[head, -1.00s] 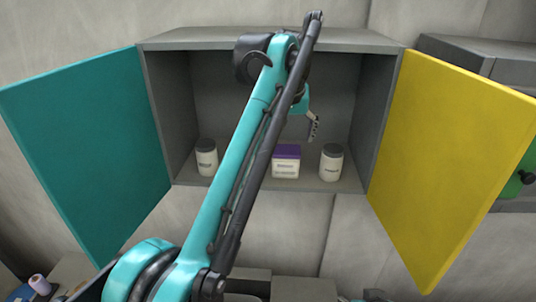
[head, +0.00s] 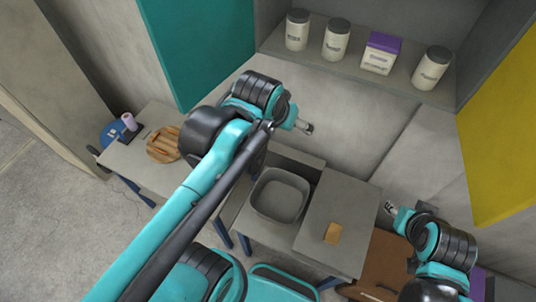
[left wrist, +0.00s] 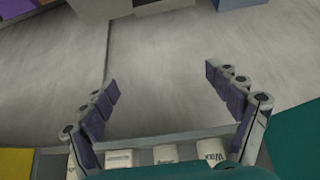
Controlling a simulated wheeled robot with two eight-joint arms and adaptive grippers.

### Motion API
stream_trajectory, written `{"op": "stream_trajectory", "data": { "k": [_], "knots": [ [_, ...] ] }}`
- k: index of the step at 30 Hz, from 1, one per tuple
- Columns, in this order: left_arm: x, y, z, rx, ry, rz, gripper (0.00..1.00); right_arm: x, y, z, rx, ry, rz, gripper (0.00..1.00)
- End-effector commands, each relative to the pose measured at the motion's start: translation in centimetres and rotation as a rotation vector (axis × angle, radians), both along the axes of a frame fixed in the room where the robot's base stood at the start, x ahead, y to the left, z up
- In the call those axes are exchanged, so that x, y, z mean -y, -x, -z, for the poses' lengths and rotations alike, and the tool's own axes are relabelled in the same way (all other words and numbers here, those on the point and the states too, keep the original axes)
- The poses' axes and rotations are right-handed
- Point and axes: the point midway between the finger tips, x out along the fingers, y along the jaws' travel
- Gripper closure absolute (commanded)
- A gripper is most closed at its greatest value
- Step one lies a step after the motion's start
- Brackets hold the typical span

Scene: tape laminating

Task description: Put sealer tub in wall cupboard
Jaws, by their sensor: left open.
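Four containers stand upright on the floor of the open wall cupboard (head: 358,77) in the head view: a dark-lidded tub (head: 297,31) at left, a second dark-lidded tub (head: 336,42), a purple-topped box (head: 380,56) and a dark-lidded tub (head: 432,70) at right. I cannot read which is the sealer tub. My left gripper (head: 305,127) is below and in front of the cupboard, apart from the containers. The left wrist view shows its fingers (left wrist: 160,88) spread and empty. My right gripper (head: 391,209) is small at lower right; its fingers are unclear.
The teal door (head: 200,45) and yellow door (head: 505,130) stand open. Below are a grey bin (head: 280,196), a tabletop (head: 345,215) with a small tan block (head: 333,233), and a round wooden board (head: 163,145) at left.

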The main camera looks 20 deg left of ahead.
Motion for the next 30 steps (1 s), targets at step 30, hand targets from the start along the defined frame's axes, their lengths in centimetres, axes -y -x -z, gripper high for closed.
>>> {"op": "stream_trajectory", "data": {
  "k": [30],
  "knots": [
    [-1.9, 6.4, 15.5, 0.045, -0.011, -0.005, 0.11, 0.0, 0.0, 6.7, 0.000, 0.000, 0.000, 0.60]
  ]
}}
